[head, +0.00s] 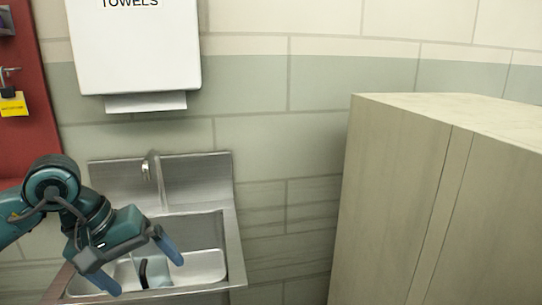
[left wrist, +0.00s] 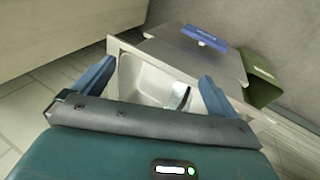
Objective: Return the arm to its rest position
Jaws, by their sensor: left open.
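My left gripper (head: 140,268) is in the head view at the lower left, above the front of a metal sink. Its two blue fingers are spread apart with nothing between them. In the left wrist view the open left gripper (left wrist: 155,92) also shows, with the sink basin beyond its fingers. My right gripper is in neither view.
The metal sink (head: 234,250) stands against a tiled wall, with a dark-handled thing (head: 143,272) in its basin. A white towel dispenser (head: 135,45) hangs above. A large beige cabinet (head: 390,200) stands at the right. A green bin (left wrist: 262,88) is beside the sink.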

